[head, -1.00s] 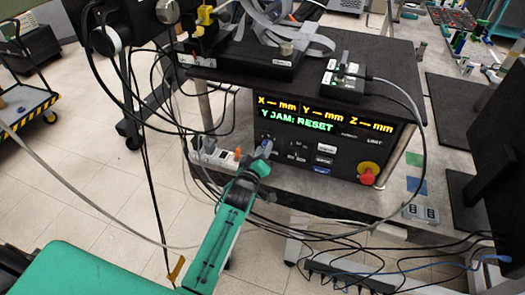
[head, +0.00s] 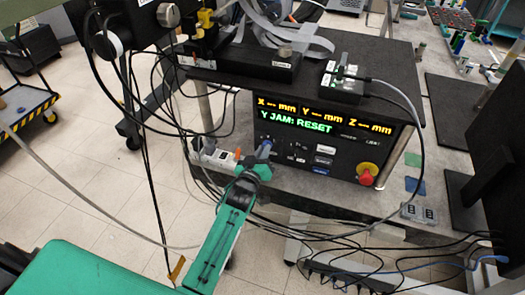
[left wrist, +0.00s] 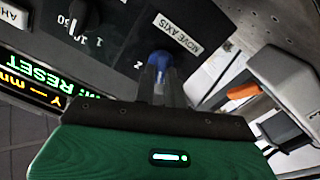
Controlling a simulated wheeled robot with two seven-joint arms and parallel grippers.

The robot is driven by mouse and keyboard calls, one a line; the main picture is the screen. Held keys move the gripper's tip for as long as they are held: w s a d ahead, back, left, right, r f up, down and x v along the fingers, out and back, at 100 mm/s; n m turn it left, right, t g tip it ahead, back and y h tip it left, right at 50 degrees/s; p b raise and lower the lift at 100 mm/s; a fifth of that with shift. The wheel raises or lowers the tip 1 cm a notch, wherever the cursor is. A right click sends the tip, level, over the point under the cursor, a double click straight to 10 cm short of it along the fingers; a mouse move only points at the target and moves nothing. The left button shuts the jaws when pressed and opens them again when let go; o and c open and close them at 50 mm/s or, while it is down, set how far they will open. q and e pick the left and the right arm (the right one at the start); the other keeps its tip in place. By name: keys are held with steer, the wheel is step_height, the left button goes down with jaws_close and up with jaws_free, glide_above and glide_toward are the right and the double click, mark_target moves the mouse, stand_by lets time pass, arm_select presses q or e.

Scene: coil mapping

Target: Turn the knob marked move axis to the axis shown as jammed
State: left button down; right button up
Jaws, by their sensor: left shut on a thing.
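The control box (head: 345,158) stands on the bench, and its display (head: 325,117) reads "Y JAM: RESET" in green under amber X, Y and Z mm readouts. The blue knob (left wrist: 160,60) sits beside a "MOVE AXIS" label (left wrist: 180,33) in the left wrist view. A letter Z shows beside the knob; other marks around it are hidden or unclear. My left gripper (head: 263,151) is at the lower left of the panel, shut on the knob; its fingers also show in the left wrist view (left wrist: 160,82). I cannot tell where the knob points. My right gripper is out of view.
A red stop button (head: 366,179) on a yellow base is at the panel's lower right. Another knob (left wrist: 82,18) with a number scale is near the gripper. Loose cables hang around my arm.

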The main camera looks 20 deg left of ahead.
arm_select(q)
steer(key=m, duration=0.4)
steer(key=shift+d+m, duration=0.1)
steer(key=shift+m, duration=0.2)
stand_by(0.4)
steer(key=c, duration=1.5)
jaws_free()
steer(key=shift+o, duration=0.2)
steer(key=shift+s, duration=0.1)
